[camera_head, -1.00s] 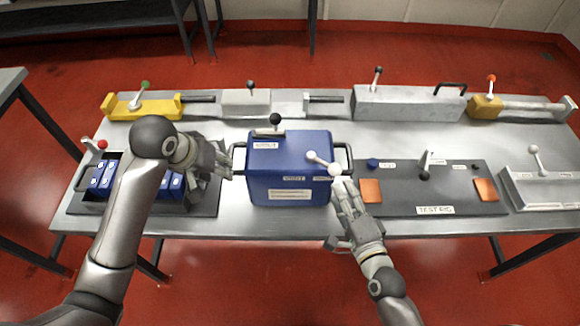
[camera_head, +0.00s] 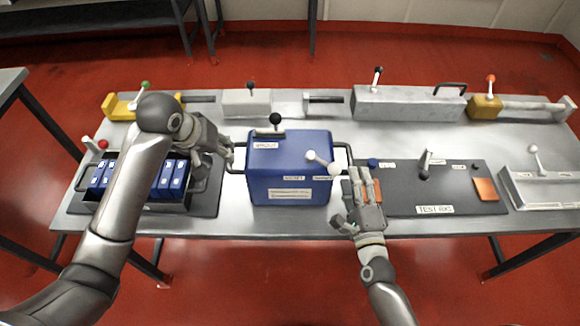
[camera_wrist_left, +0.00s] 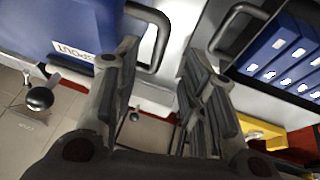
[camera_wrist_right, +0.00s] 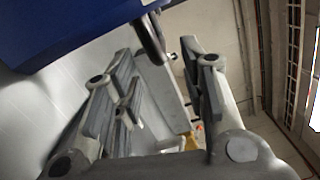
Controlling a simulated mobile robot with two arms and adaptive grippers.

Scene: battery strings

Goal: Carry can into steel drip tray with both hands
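The blue can (camera_head: 288,175) stands upright on the metal table, with a black handle on each side and levers on top. Its left handle (camera_wrist_left: 152,38) shows in the left wrist view, ahead of the fingertips. My left gripper (camera_head: 226,150) is open beside that handle. My right gripper (camera_head: 364,178) is open near the right handle, which shows dark between its fingers (camera_wrist_right: 160,45) in the right wrist view. Neither gripper is closed on a handle. A shallow steel tray (camera_head: 520,192) with a lever sits at the table's right end.
A dark test rig board (camera_head: 445,200) with an orange pad lies between can and tray. A black crate of blue batteries (camera_head: 172,180) stands left of the can, partly behind my left arm. Grey and yellow fixtures (camera_head: 395,103) line the back edge.

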